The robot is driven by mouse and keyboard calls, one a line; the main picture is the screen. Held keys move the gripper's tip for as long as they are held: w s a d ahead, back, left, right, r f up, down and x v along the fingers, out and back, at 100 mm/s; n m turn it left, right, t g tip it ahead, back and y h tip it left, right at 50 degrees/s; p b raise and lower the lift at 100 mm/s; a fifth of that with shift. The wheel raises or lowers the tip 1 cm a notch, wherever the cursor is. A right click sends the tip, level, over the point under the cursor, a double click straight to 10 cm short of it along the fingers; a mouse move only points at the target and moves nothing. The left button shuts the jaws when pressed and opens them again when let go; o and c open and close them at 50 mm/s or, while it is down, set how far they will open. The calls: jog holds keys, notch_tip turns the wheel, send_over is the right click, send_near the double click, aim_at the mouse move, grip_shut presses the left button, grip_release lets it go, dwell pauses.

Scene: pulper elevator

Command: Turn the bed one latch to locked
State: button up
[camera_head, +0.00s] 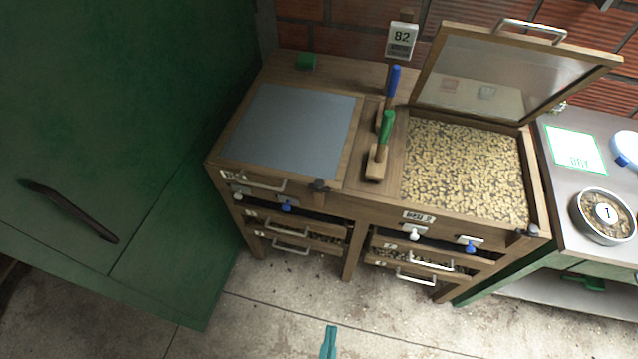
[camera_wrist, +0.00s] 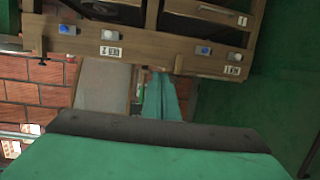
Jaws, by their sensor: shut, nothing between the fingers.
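The bed one lid (camera_head: 290,130) is a grey panel in a wooden frame, lying closed on the left half of the wooden bench. A small dark latch (camera_head: 318,186) sits at its front right corner; how it is turned is too small to tell. It also shows, upside down, as a dark knob (camera_wrist: 178,64) in the wrist view, close beside my fingertips in the picture. My gripper (camera_head: 328,342) shows only as a teal tip at the bottom of the head view, apart from the bench. In the wrist view its teal fingers (camera_wrist: 160,95) are together and empty.
The bed two lid (camera_head: 510,75) stands open over a bed of beans (camera_head: 462,165); a similar dark latch (camera_head: 530,231) is at its front right. Blue and white knobs and drawer handles (camera_head: 288,246) line the front. A green cabinet (camera_head: 110,110) stands left; the floor (camera_head: 270,310) ahead is clear.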

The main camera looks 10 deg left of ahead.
jog(key=o, duration=0.9)
jog(key=shift+n+g+y, duration=0.3)
jog(key=shift+g+y, duration=0.2)
jog(key=shift+g, duration=0.2)
jog(key=w+a+f, duration=0.6)
jog(key=w+f, duration=0.1)
jog(key=shift+w+a, duration=0.2)
jog(key=m+t+h, duration=0.2)
jog(key=m+h, duration=0.4)
jog(key=h, duration=0.3)
send_near(328, 180)
jog(key=r, duration=0.3)
jog(key=shift+s+a, duration=0.25)
jog(key=shift+s, duration=0.1)
jog(key=shift+w+r, duration=0.1)
jog(key=shift+r, duration=0.15)
jog(key=x, duration=1)
jog(key=shift+w+d, duration=0.2)
jog(key=shift+w, duration=0.1)
jog(key=shift+c, duration=0.6)
